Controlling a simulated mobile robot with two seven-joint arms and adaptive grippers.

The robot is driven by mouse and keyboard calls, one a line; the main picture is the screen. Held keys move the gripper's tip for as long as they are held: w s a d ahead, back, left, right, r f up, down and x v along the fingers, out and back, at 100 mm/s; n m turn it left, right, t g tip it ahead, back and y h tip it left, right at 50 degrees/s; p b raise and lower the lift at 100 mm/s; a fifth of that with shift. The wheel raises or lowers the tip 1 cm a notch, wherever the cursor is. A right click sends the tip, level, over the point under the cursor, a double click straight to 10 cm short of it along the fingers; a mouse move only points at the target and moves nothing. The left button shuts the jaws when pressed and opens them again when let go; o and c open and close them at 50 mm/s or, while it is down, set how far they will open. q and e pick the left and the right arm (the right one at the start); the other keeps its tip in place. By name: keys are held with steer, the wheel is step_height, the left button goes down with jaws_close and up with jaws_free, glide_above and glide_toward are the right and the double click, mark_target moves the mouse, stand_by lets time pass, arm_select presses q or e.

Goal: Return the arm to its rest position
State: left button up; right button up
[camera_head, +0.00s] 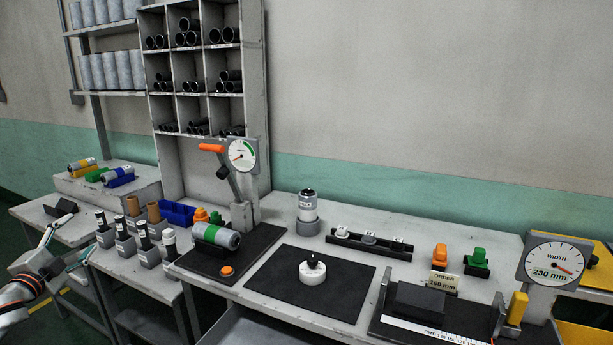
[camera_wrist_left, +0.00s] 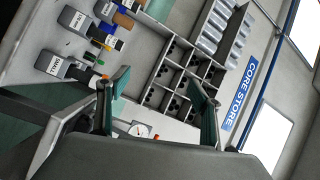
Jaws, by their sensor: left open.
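My left gripper (camera_head: 68,242) is at the left edge of the head view, beside the left end of the benches. Its fingers are spread and nothing is between them. In the left wrist view its two fingers (camera_wrist_left: 160,85) stand wide apart, with the core rack behind them. My left arm (camera_head: 30,282) comes in from the lower left. It is apart from the small holders on the bench, as far as I can see. My right gripper is in neither view.
Several labelled holders (camera_head: 144,252) stand on the left bench (camera_head: 162,282). A lever press with a dial (camera_head: 243,155) holds a silver-green roll (camera_head: 216,236). A black mat (camera_head: 310,285) carries a white hub (camera_head: 313,271). A width gauge (camera_head: 553,265) stands at the right.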

arm_select(q)
steer(key=s+a+f+n+g+y, duration=0.1)
steer(key=a+f+n+g+y, duration=0.1)
steer(key=a+f+n, duration=0.15)
steer(key=s+d+f+g+h, duration=0.15)
steer(key=s+d+f, duration=0.25)
steer(key=d+f, duration=0.45)
steer(key=s+d+f+g+h, duration=0.15)
steer(key=s+d+f, duration=0.25)
steer(key=d+f, duration=0.45)
steer(key=s+d+f+h, duration=0.2)
steer(key=s+d+f, duration=0.4)
steer(key=f, duration=0.4)
steer(key=s+d+f+n+g+h, duration=0.1)
steer(key=s+d+f+n, duration=0.1)
steer(key=s+d, duration=0.8)
steer(key=s+d+f+n+g+h+p, duration=0.1)
steer(key=s+d+f, duration=0.3)
steer(key=s+d, duration=0.6)
steer(key=shift+s+d+f+n+g+h, duration=0.3)
steer(key=shift+d+n, duration=0.45)
steer(key=shift+d, duration=2.25)
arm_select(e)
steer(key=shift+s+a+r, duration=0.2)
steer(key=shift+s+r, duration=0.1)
